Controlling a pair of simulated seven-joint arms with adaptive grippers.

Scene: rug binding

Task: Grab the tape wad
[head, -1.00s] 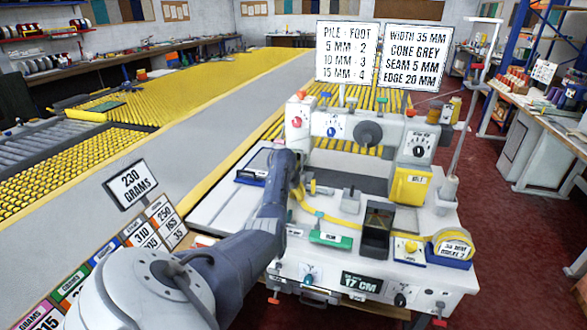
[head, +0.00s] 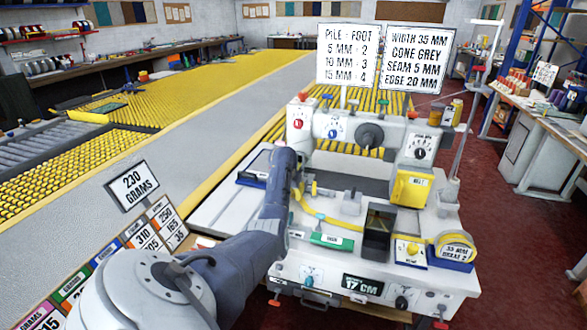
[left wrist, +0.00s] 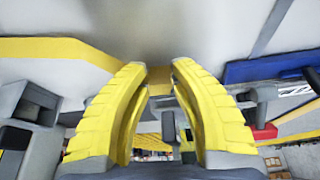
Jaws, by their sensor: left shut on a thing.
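My left gripper (head: 299,188) is at the left side of the white binding machine (head: 225,205), mostly hidden behind my own arm in the head view. In the left wrist view its two yellow fingers lean toward each other, with their tips (left wrist: 160,69) close together. A small ochre-yellow piece, which looks like the tape wad (left wrist: 159,77), sits between the tips. The fingers are shut on it. Yellow tape (left wrist: 70,50) runs along the white surface toward the tips from the left. My right gripper is not in view.
The machine top carries a dark open bin (head: 378,232), a green-labelled block (head: 331,241), a yellow box (head: 411,188) and a yellow tape roll (head: 456,246). Two signs (head: 346,54) stand behind. A number board (head: 150,235) is at the front left. A grey carpet strip lies beyond.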

